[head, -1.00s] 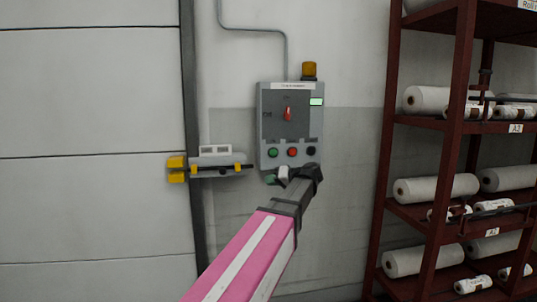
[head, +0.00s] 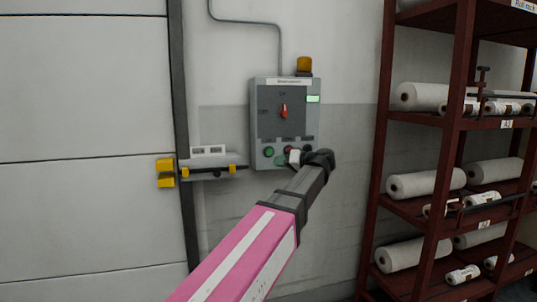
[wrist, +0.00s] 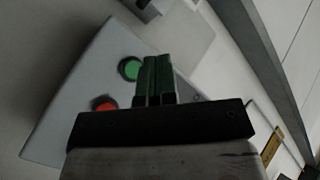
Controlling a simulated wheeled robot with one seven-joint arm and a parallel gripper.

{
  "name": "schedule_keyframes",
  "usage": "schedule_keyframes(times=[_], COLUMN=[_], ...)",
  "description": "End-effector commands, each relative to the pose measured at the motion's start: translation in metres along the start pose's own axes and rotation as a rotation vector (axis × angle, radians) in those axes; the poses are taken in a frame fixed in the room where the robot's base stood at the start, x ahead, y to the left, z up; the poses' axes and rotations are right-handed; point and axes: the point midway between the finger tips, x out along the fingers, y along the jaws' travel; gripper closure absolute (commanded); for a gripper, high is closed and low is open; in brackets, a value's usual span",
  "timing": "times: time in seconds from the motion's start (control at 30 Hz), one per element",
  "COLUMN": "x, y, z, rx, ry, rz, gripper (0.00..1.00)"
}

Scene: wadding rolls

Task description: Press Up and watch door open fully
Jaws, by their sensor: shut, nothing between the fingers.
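A grey control box (head: 285,84) hangs on the wall, with a red rotary switch (head: 284,111) and a lit green display (head: 313,99). Its green button (head: 268,151) shows at the lower left; it also shows in the wrist view (wrist: 130,69). The red button beside it (wrist: 105,104) is partly covered by my gripper in the head view. Labels are too small to read. My gripper (head: 280,161) is shut and empty, in front of the box's lower edge; in the wrist view its dark green fingertips (wrist: 157,62) lie beside the green button. Contact cannot be told. The pale panelled door (head: 85,95) fills the left.
A bolt with yellow ends (head: 166,172) sits at the door's edge, left of the box. An amber lamp (head: 304,65) tops the box. A dark red rack (head: 456,123) with white rolls stands at the right. Bare wall lies below the box.

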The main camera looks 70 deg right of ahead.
Motion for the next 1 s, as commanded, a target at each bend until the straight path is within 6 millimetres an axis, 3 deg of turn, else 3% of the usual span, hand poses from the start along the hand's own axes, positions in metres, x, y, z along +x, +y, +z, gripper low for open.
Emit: schedule_keyframes(times=[0.27, 1.0], x=[0.008, 0.060], y=[0.007, 0.045], z=[-0.006, -0.044], rx=[0.001, 0.000], ry=[0.000, -0.001], rz=[0.000, 0.001], gripper=[1.00, 1.00])
